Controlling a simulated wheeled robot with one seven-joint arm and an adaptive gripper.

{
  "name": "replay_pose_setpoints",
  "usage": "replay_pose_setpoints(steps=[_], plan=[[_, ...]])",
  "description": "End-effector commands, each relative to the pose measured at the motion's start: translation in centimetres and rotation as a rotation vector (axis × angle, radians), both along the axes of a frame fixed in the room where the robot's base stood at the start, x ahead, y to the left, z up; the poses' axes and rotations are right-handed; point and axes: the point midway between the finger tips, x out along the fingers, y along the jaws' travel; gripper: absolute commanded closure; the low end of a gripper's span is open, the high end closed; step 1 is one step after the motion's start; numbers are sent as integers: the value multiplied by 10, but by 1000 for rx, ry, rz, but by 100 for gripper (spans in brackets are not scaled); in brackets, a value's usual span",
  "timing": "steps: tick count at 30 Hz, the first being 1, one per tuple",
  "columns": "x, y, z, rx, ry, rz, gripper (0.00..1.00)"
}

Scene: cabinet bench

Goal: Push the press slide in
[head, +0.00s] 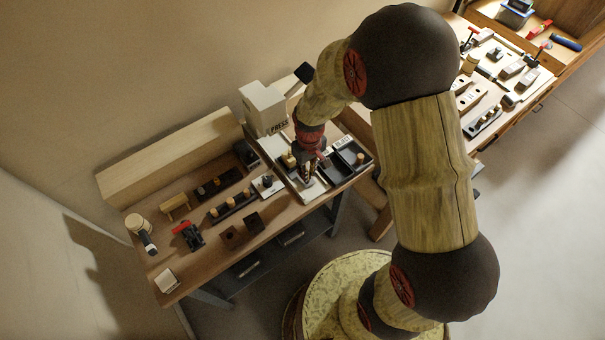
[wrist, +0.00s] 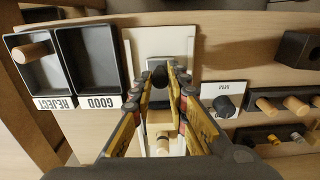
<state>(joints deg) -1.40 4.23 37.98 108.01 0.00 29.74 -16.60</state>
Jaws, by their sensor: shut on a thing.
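The white press (head: 263,108), lettered PRESS, stands at the back of the bench in the head view. A pale slide track (wrist: 160,42) with raised side rails runs out in front of it. My gripper (wrist: 160,78) is low over this track, its fingers closed around a dark upright knob (wrist: 160,76), which seems to be the slide's handle. Between the fingers, on the press side, a pale block with a light wooden piece (wrist: 160,117) shows. In the head view my gripper (head: 308,178) is over the track's front part and hides the knob. The slide's inner end is hidden.
Black trays marked GOOD (wrist: 88,62) and REJECT (wrist: 40,72) sit beside the track; REJECT holds a wooden peg (wrist: 30,52). On the other side are a white plate with a dark knob (wrist: 224,104) and a dark peg rack (wrist: 290,103). A second bench stands at the upper right.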

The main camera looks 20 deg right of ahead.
Motion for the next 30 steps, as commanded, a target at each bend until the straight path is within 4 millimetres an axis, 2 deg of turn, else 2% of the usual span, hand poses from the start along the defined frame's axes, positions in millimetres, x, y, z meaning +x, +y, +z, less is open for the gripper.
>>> replay_pose_setpoints(steps=[11,30], plan=[[2,1,0,2,-7,0,98],[32,11,-1,32,-97,0,98]])
